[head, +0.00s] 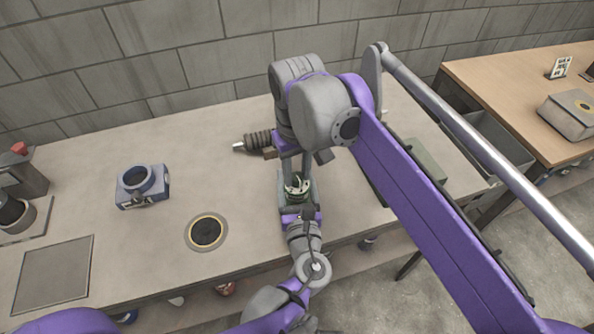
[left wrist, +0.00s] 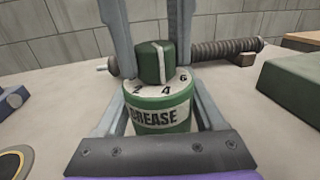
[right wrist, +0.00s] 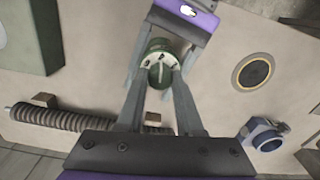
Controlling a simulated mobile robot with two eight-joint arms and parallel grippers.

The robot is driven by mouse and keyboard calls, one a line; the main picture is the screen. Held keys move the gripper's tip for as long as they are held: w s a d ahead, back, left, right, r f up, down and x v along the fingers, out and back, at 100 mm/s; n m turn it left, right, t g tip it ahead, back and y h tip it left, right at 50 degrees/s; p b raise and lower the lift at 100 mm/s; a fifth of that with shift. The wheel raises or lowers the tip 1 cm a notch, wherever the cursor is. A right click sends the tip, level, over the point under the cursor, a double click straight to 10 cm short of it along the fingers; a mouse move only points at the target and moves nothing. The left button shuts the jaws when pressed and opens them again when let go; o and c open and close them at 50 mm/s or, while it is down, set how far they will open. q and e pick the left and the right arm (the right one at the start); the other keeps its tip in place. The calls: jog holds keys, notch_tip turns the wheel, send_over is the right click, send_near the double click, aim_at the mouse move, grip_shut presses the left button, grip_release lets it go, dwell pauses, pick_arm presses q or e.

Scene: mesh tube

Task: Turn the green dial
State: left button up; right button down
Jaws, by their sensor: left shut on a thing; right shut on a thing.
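A green grease can (left wrist: 160,119) with a white numbered ring stands upright on the worktop. On top is the green dial (left wrist: 151,64), with a white line pointing down near the 4. In the right wrist view the dial (right wrist: 158,76) sits between the fingers of my right gripper (right wrist: 160,74), shut on it from above. My left gripper (left wrist: 160,108) is shut on the can body, one finger on each side. In the head view the can (head: 297,186) is partly hidden by my arms.
A coil spring on a rod (left wrist: 212,49) lies behind the can. A blue ring-shaped part (head: 143,186) and a round black pad with a yellow rim (head: 206,232) are to the left. A green box (left wrist: 300,80) is to the right. The worktop left of the can has free room.

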aim_at(297, 176)
jog(key=c, duration=0.5)
grip_release()
jog(key=shift+c, duration=0.2)
jog(key=shift+r, duration=0.1)
notch_tip(297, 176, up, 12)
pick_arm(q)
jog(key=o, duration=1.5)
